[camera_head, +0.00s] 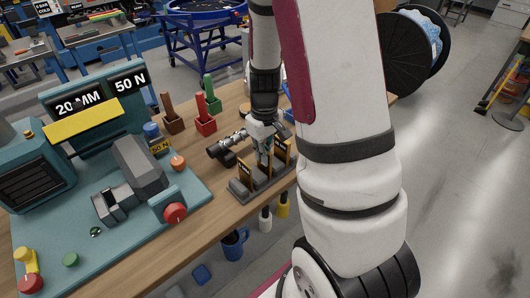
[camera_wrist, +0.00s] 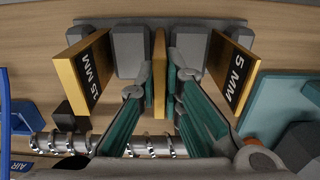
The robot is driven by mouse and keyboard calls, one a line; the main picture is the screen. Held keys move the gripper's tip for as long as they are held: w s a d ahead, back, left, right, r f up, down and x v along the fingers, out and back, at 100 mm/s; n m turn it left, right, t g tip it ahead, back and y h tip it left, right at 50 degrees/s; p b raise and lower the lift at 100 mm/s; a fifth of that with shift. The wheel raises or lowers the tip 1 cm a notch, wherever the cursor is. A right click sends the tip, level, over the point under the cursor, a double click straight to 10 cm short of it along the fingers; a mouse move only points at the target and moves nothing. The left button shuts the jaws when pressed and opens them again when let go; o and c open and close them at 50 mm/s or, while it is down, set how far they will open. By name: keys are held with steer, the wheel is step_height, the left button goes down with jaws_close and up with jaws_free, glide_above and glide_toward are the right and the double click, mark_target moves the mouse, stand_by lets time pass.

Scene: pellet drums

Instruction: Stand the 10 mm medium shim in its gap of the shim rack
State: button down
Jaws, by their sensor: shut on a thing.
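The grey shim rack (camera_head: 264,188) stands near the table's front edge; its back bar (camera_wrist: 190,22) crosses the top of the wrist view. My gripper (camera_head: 265,150) is over the rack's middle. In the wrist view my gripper (camera_wrist: 160,78) is shut on a brass-coloured shim (camera_wrist: 159,62), taken as the medium one. This shim shows edge-on, upright, in line with the gap between two grey blocks. Its lower end and depth in the gap cannot be told. The 15 MM shim (camera_wrist: 90,72) stands at the left and the 5 MM shim (camera_wrist: 232,70) at the right.
A ringed metal shaft (camera_wrist: 150,146) lies beside the rack. A teal press (camera_head: 130,190) fills the table's left side. Brown (camera_head: 172,122), red (camera_head: 205,125) and green (camera_head: 211,103) holders stand behind. Bare wood shows between press and rack.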

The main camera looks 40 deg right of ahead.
steer(key=c, duration=2.2)
jaws_free()
steer(key=shift+f, duration=0.15)
steer(key=o, duration=0.5)
step_height(320, 180, up, 12)
steer(key=s+a+r+t, duration=0.2)
steer(key=s+a+r, duration=0.2)
steer(key=a, duration=0.1)
steer(key=s+a+r+t, duration=0.1)
steer(key=s+a+r, duration=0.3)
steer(key=a+r, duration=0.1)
steer(key=s+a+r+t, duration=0.2)
steer(key=s+a+r, duration=0.2)
steer(key=a+r, duration=0.1)
steer(key=shift+s+a+r+t+b, duration=0.3)
steer(key=shift+s+a+b, duration=0.1)
steer(key=shift+a, duration=0.15)
